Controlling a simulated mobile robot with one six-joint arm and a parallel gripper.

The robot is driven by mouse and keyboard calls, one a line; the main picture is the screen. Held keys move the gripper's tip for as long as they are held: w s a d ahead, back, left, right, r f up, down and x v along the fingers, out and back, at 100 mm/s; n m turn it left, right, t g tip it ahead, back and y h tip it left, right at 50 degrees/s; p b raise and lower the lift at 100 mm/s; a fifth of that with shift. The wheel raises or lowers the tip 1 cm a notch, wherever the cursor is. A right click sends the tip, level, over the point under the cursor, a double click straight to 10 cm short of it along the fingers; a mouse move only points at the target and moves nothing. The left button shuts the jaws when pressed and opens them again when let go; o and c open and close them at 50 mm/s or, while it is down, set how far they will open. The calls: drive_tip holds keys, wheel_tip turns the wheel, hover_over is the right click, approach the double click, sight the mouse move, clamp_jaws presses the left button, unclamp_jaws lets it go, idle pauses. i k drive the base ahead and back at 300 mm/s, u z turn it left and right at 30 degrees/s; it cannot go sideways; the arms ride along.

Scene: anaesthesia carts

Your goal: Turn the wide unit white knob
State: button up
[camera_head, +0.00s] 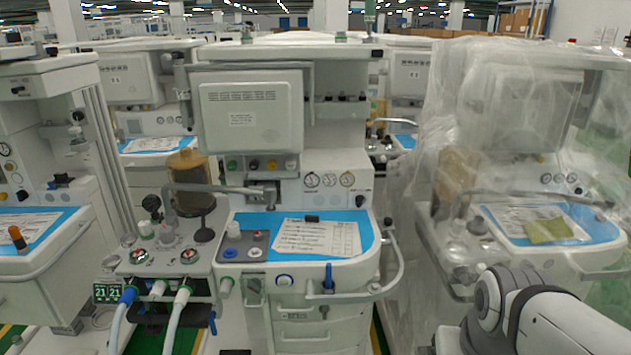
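The wide anaesthesia unit (340,265) stands in the middle, with a grey-white screen housing above a blue-lined work surface. Under the screen is a row of small knobs: green, dark, amber, and a white knob (291,165) at the right end, beside several round gauges. Other whitish knobs are on this unit, including one on the grey panel (255,252) and one at the left front (226,286); I cannot tell from the view alone which the task means. My arm shows at the lower right, well apart from these knobs. My gripper is out of view.
A breathing block (168,258) with hoses juts out at the unit's left front. A rail (390,275) curves around its right corner. A plastic-wrapped unit (520,150) stands close at right, another unit (40,150) at left. A metal arm (225,190) crosses below the knob row.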

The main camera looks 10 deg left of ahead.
sight(290, 163)
drive_tip(key=z, duration=0.15)
drive_tip(key=k, duration=0.4)
drive_tip(key=u, duration=0.8)
drive_tip(key=i, duration=1.6)
drive_tip(key=z, duration=0.7)
